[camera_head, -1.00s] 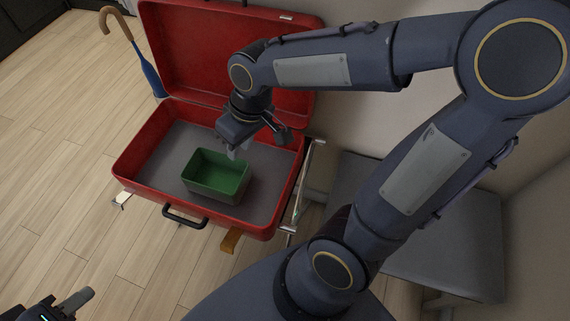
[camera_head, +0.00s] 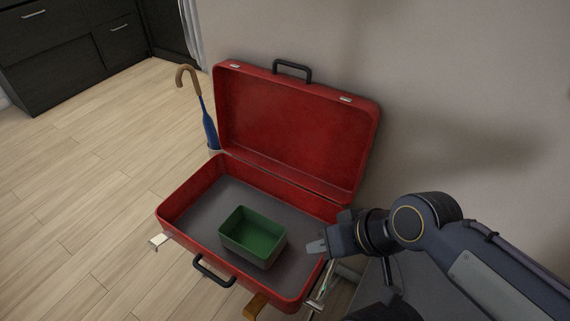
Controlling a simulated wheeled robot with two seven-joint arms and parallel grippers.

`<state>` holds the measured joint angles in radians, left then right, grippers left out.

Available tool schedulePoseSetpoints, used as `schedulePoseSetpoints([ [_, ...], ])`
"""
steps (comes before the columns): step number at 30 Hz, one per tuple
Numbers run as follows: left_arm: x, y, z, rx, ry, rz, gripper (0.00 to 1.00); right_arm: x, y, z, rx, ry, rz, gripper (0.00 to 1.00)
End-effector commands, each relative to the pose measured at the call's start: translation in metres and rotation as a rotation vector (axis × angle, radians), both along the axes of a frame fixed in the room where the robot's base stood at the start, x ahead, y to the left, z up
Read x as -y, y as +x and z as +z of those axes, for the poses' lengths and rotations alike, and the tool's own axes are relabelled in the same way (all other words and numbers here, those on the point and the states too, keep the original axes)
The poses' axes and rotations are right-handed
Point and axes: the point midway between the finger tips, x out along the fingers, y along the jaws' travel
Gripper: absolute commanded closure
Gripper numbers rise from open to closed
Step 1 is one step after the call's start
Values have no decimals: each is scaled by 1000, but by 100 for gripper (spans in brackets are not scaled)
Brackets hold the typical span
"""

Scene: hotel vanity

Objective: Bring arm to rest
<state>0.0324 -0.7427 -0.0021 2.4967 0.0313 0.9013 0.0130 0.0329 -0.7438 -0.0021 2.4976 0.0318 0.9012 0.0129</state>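My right gripper (camera_head: 318,246) is at the right edge of the open red suitcase, above its right rim and pointing left. I see no object in it, and the gap between its fingers cannot be made out from this angle. The rest of my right arm reaches back to the lower right corner. My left gripper is outside the view.
The red suitcase (camera_head: 178,222) stands open on a low stand, lid up toward the wall. A green box (camera_head: 252,228) sits inside it. A blue umbrella (camera_head: 209,128) stands behind at left. Dark drawers (camera_head: 62,48) are at the back left. The wooden floor at left is clear.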

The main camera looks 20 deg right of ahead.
Motion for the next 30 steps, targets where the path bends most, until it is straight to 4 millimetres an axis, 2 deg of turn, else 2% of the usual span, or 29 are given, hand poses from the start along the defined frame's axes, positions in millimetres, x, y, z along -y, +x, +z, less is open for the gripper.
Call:
schedulePoseSetpoints([
  [1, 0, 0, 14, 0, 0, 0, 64, 0, 0, 14, 0, 0, 0, 75],
  [5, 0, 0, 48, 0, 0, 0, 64, 0, 0, 49, 0, 0, 1, 75],
  [12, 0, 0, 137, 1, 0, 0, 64, 0, 0, 137, 1, -1, 0, 75],
  [16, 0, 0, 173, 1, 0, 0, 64, 0, 0, 173, 1, -1, 0, 75],
  [20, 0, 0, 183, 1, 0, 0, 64, 0, 0, 183, 0, 0, 1, 75],
  [30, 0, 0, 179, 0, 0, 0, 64, 0, 0, 179, 0, 0, 1, 75],
])
